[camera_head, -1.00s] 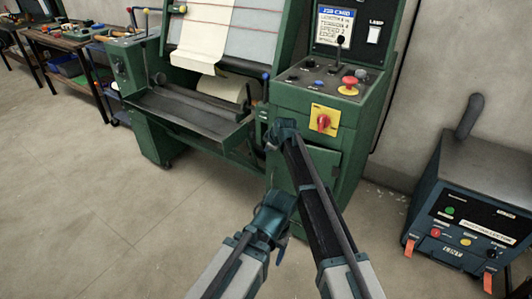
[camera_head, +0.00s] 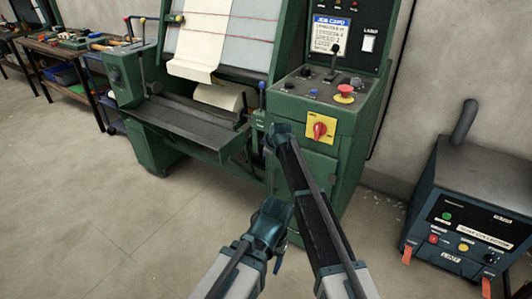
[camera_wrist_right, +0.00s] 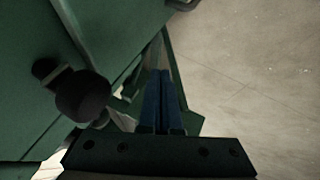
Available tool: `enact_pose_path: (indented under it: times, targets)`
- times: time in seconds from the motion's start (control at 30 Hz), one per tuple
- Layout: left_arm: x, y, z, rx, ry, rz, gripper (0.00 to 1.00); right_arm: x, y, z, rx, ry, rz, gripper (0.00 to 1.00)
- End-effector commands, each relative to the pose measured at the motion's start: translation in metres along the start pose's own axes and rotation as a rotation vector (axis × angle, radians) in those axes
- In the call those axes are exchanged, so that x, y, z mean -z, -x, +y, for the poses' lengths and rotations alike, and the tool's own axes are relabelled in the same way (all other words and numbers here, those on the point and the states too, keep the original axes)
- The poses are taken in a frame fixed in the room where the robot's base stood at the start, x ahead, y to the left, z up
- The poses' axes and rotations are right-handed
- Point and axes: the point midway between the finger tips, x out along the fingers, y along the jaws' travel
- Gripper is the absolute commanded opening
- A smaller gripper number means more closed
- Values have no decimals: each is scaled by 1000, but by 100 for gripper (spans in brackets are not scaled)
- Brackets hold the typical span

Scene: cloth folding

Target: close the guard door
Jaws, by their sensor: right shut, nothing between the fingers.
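The green machine (camera_head: 190,125) stands ahead of me. A green front panel (camera_head: 318,170) sits below its yellow switch plate; I cannot tell for sure whether this is the guard door. My right gripper (camera_head: 271,141) is at the machine's front, by the panel's left edge. In the right wrist view its two blue fingers (camera_wrist_right: 160,100) are together with nothing between them. A dark round knob (camera_wrist_right: 82,96) on green metal is left of the fingers, apart from them in the picture. My left gripper (camera_head: 278,255) is low in front of the machine; its fingers are unclear.
A red rotary switch (camera_head: 318,130) and a red mushroom button (camera_head: 345,91) are on the control box. A dark blue unit (camera_head: 465,215) stands at the right. A workbench (camera_head: 75,55) is at the back left. The floor (camera_head: 90,200) at the left is clear.

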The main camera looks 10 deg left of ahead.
Motion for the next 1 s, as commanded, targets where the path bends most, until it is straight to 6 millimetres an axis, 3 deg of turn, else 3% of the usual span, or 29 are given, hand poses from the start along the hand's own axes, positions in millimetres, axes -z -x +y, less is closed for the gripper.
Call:
enact_pose_path:
  times: [0.27,0.7,0.83,1.0]
  targets:
    - [-2,29,-3,0,0,0,66,2,36,1,0,-1,0,0]
    - [-6,94,-9,0,0,0,66,2,117,2,0,0,-1,0]
    - [-6,105,-10,0,0,0,66,1,131,1,0,0,-1,0]
    - [-6,107,-10,0,1,0,66,0,135,0,0,0,0,0]
